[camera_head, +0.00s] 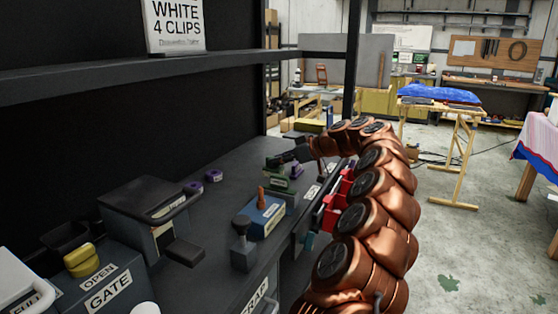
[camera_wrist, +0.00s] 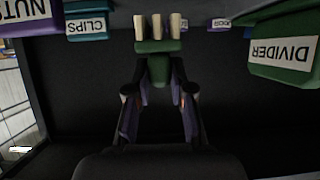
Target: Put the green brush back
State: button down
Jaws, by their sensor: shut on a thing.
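The green brush (camera_wrist: 157,47) shows at the top middle of the wrist view, with its pale bristle tufts pointing toward the top edge. My gripper (camera_wrist: 158,80) is shut on its green handle, with a finger on each side. In the head view my gripper (camera_head: 291,156) is small and dark at the end of my copper arm, over the far part of the dark bench. The brush cannot be told apart clearly there. Whether the bristles touch anything is unclear.
The wrist view shows a green DIVIDER bin (camera_wrist: 285,48) at right, with teal CLIPS (camera_wrist: 87,27) and purple NUTS (camera_wrist: 27,17) bins at left. On the dark bench (camera_head: 215,218) stand a blue block (camera_head: 262,218), a black-lidded box (camera_head: 150,205) and a GATE box (camera_head: 105,285).

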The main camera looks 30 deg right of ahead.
aim_at(282, 170)
jog(key=shift+f+b, duration=1.5)
jog(key=shift+f, duration=0.15)
jog(key=shift+f+b, duration=0.3)
jog(key=shift+b, duration=0.05)
jog(key=c, duration=0.9)
grip_release()
jog(key=shift+c, duration=0.2)
jog(key=shift+s+d+r, duration=0.1)
jog(key=v, duration=1.1)
jog(key=shift+s+r, duration=0.2)
jog(key=shift+s, duration=0.15)
jog(key=shift+d, duration=0.15)
